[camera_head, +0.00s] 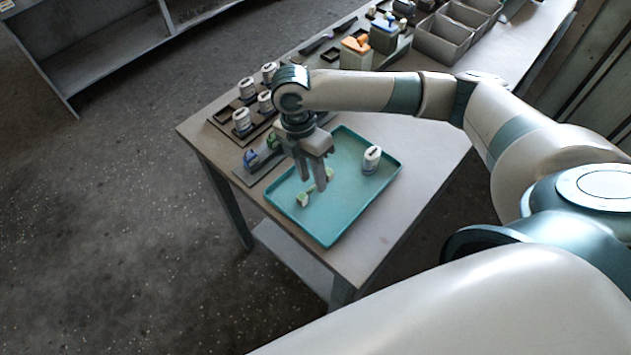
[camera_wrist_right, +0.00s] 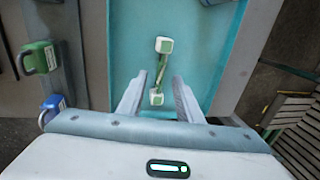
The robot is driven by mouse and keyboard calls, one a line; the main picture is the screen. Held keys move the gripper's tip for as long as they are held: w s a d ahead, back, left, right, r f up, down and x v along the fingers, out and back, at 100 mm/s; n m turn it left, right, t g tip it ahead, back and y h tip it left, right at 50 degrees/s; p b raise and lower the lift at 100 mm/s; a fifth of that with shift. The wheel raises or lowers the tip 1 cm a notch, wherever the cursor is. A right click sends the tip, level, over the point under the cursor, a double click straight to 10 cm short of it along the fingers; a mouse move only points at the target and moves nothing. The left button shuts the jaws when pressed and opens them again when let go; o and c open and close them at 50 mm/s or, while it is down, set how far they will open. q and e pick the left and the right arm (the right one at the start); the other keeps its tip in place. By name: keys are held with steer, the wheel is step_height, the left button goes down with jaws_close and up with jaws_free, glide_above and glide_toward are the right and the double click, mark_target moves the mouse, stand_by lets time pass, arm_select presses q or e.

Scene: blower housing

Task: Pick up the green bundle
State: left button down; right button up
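The green bundle (camera_head: 303,200) lies in the teal tray (camera_head: 352,206), partly hidden behind my right gripper's fingers. In the right wrist view the bundle (camera_wrist_right: 161,71) is a thin green strand with a white-and-green block at each end. My right gripper (camera_head: 312,182) is over the tray, pointing down. In its wrist view the fingers (camera_wrist_right: 158,82) are spread, with the bundle's near end between them in the picture and its far end beyond the tips. I cannot tell how high the fingertips are above it. My left gripper is not in view.
A white cylinder (camera_head: 371,159) stands in the tray's right part. Several similar cylinders (camera_head: 242,120) stand in a dark rack behind the tray. Blue and green items (camera_head: 251,158) sit left of the tray. Grey bins (camera_head: 443,40) are at the back. The table's front right is bare.

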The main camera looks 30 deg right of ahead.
steer(key=shift+s+f, duration=0.2)
steer(key=shift+f, duration=0.85)
jaws_close()
